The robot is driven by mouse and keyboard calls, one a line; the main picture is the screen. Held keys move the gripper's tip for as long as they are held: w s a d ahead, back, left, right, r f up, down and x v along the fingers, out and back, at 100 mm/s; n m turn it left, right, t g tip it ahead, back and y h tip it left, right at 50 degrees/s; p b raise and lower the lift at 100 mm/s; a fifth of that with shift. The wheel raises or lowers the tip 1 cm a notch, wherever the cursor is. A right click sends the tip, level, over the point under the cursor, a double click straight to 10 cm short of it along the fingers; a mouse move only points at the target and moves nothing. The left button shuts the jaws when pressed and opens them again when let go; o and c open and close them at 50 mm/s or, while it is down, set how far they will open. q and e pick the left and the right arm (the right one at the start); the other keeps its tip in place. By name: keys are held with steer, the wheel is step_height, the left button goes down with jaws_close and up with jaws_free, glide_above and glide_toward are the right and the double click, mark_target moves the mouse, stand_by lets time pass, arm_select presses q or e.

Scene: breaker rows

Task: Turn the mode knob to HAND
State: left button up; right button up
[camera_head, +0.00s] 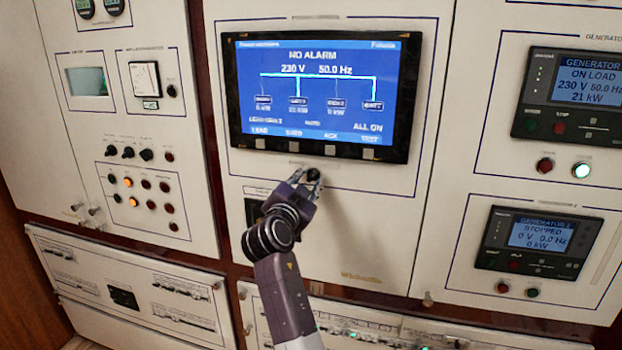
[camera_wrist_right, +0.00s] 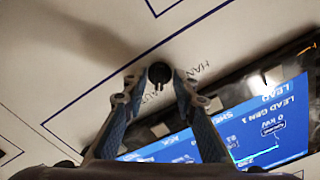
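The mode knob (camera_wrist_right: 159,72) is a small round black knob on the cream panel, beside printed lettering that reads in part HAND and AUTO. In the head view the knob (camera_head: 313,173) is a dark spot below the large screen, partly covered by my right gripper (camera_head: 308,181). In the wrist view my right gripper (camera_wrist_right: 157,84) is open, with one fingertip on each side of the knob. Small gaps seem to show between fingertips and knob. I cannot tell which way the knob points. My left gripper is not in view.
The large blue screen (camera_head: 315,120) in its black frame sits just above the right gripper. A left panel with knobs and lamps (camera_head: 140,185) and two generator controllers (camera_head: 570,95) (camera_head: 537,242) are farther off. Bare panel (camera_head: 385,240) lies right of my arm.

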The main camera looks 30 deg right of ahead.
steer(key=shift+c, duration=0.4)
jaws_close()
steer(key=shift+n+b, duration=0.45)
steer(key=shift+n, duration=0.65)
steer(key=n, duration=0.2)
steer(key=shift+n, duration=0.3)
steer(key=n, duration=0.4)
steer(key=shift+r, duration=0.1)
arm_select(q)
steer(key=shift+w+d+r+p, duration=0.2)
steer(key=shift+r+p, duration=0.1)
steer(key=shift+p, duration=0.45)
arm_select(e)
steer(key=shift+n, duration=2.5)
